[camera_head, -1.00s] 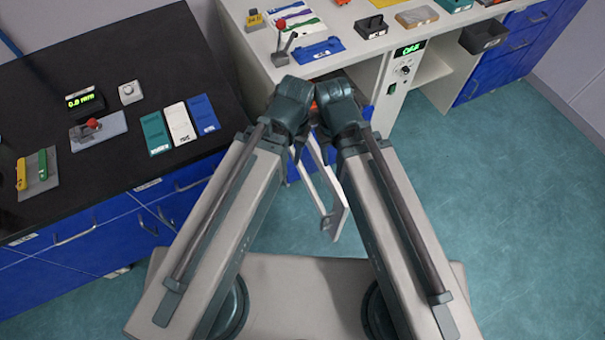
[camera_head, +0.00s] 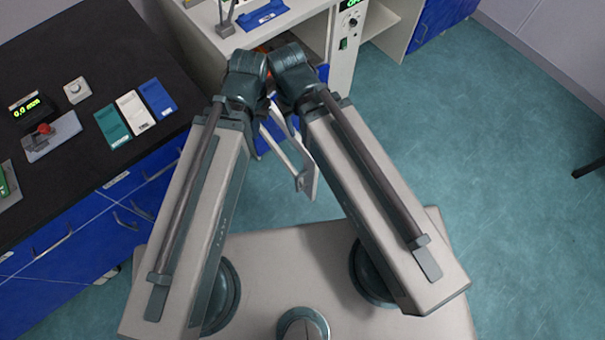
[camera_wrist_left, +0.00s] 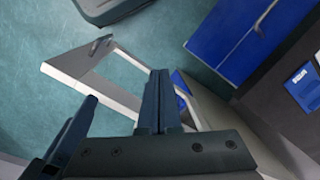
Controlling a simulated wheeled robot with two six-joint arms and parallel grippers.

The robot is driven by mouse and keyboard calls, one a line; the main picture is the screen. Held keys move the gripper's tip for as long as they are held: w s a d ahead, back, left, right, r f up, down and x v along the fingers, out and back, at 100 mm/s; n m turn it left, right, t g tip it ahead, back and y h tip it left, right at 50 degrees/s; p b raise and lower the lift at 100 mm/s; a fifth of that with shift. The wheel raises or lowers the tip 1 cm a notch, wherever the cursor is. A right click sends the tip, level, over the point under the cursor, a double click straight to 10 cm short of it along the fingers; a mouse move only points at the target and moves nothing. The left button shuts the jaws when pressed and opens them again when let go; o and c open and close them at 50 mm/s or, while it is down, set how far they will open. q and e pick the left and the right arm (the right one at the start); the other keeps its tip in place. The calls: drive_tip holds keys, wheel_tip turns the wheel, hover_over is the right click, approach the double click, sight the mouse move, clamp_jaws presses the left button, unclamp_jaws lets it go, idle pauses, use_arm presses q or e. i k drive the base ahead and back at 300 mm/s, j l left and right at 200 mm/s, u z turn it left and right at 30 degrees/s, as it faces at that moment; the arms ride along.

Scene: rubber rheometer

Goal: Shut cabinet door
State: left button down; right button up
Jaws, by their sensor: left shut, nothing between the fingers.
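The cabinet door (camera_head: 308,178) is a pale framed panel with a window-like opening. It stands open, jutting out over the floor below my wrists. In the left wrist view the door frame (camera_wrist_left: 62,72) runs across the middle with a small handle near its far corner. My left gripper (camera_wrist_left: 160,76) is shut and empty, its fingers overlapping the door in that view; I cannot tell whether they touch it. In the head view its fingers are mostly hidden under the wrist. My right gripper's fingers are hidden behind its wrist in the head view, so their opening does not show.
A black-topped counter (camera_head: 75,140) with blue drawers is on the left. Clear teal floor (camera_head: 440,140) lies to the right.

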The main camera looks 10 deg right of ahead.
sight(309, 183)
drive_tip(key=k+l+z, duration=0.2)
drive_tip(key=k, duration=0.65)
